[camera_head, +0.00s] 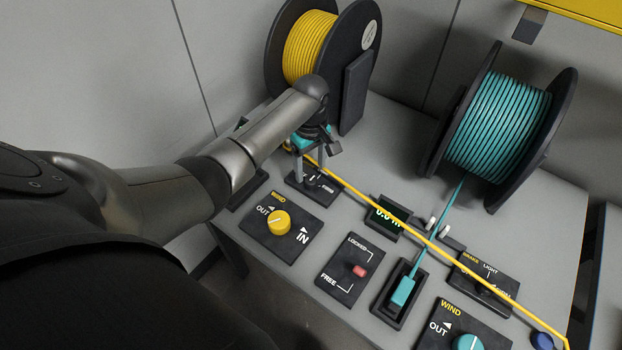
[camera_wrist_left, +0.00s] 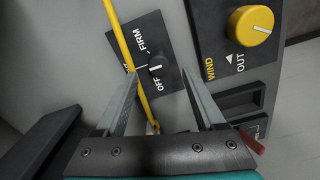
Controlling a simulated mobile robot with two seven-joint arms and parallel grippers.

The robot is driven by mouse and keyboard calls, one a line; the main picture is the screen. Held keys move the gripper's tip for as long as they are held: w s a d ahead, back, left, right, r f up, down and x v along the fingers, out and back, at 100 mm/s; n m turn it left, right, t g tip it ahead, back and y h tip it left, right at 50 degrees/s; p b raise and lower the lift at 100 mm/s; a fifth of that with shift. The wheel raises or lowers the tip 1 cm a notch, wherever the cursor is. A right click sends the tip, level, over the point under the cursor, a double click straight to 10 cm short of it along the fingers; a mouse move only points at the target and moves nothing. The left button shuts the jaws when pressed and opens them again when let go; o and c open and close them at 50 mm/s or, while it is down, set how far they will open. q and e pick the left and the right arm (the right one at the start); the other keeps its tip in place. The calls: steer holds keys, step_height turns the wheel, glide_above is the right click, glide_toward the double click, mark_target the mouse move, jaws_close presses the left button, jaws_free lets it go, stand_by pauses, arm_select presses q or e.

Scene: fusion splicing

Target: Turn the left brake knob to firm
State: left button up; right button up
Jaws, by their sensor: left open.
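The left brake knob (camera_wrist_left: 156,68) is a small black knob with a pale pointer line, on a dark plate (camera_wrist_left: 172,32) marked FIRM and OFF in the left wrist view. I cannot tell for sure which mark the line points to. In the head view the brake plate (camera_head: 324,190) is partly hidden by my left gripper (camera_head: 311,174). That gripper points down over the plate. In the left wrist view its open fingers (camera_wrist_left: 159,72) lie to either side of the knob, with nothing between them gripped. I cannot tell whether they touch the plate. My right gripper is not in view.
A taut yellow cable (camera_head: 370,205) runs from the yellow spool (camera_head: 310,45) past the left finger and across the bench. The yellow wind knob (camera_head: 279,222) is close by. A teal spool (camera_head: 500,125), red lock switch (camera_head: 360,270) and teal wind knob (camera_head: 468,342) stand to the right.

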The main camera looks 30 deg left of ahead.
mark_target(311, 179)
arm_select(q)
step_height(311, 179, down, 4)
steer(key=shift+f+b, duration=0.1)
steer(key=shift+b, duration=0.45)
steer(key=shift+c, duration=0.3)
jaws_close()
